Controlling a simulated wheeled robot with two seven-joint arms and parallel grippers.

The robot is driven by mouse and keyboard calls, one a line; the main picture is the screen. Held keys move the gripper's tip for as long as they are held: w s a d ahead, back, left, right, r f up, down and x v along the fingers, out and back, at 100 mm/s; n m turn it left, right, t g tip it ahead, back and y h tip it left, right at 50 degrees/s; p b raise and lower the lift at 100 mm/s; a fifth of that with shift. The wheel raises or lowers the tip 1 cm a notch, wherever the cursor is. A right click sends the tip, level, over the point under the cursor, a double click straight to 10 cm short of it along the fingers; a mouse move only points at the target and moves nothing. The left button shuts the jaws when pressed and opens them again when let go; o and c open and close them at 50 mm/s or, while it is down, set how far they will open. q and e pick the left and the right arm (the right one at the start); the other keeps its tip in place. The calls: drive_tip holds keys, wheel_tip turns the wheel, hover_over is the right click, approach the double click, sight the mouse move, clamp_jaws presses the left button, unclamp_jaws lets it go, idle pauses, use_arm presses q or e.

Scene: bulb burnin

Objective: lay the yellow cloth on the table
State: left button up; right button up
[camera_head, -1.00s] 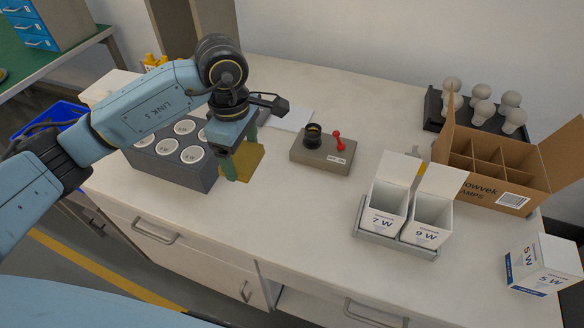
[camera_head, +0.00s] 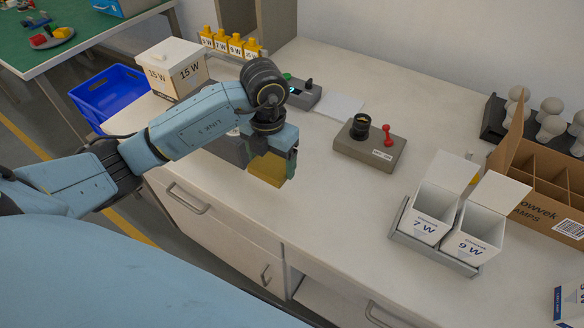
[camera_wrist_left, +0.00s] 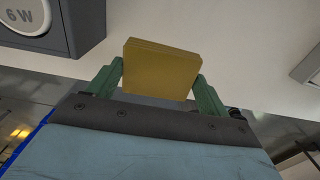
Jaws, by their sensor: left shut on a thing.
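The yellow cloth (camera_head: 266,169) looks like a folded, stiff pad. It is pinched between the green fingers of my left gripper (camera_head: 272,160) and hangs at the table's front edge in the head view. The wrist view shows the cloth (camera_wrist_left: 161,69) between both fingertips of the left gripper (camera_wrist_left: 158,82). I cannot tell how far it is above the white table (camera_head: 330,215). My right gripper is not in view.
A grey lamp block (camera_wrist_left: 62,38) is close beside the cloth, mostly hidden behind my arm in the head view. A tester box (camera_head: 368,150) stands to the right, then the 7 W and 9 W boxes (camera_head: 430,225). Bare table lies between.

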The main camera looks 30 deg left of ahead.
sight(271, 163)
use_arm(q)
wheel_tip(271, 163, down, 2)
drive_tip(key=shift+f, duration=0.15)
wheel_tip(271, 163, down, 4)
drive_tip(key=shift+r+b, duration=0.1)
drive_tip(key=shift+b, duration=0.25)
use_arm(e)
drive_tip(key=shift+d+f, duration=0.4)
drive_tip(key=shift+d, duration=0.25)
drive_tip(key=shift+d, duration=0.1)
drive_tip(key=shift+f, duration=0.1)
use_arm(q)
drive_tip(key=o, duration=0.9)
drive_tip(key=shift+c, duration=0.2)
wheel_tip(271, 163, up, 11)
drive_tip(key=shift+r+p, duration=0.2)
drive_tip(key=shift+p, duration=0.55)
drive_tip(key=shift+r, duration=0.3)
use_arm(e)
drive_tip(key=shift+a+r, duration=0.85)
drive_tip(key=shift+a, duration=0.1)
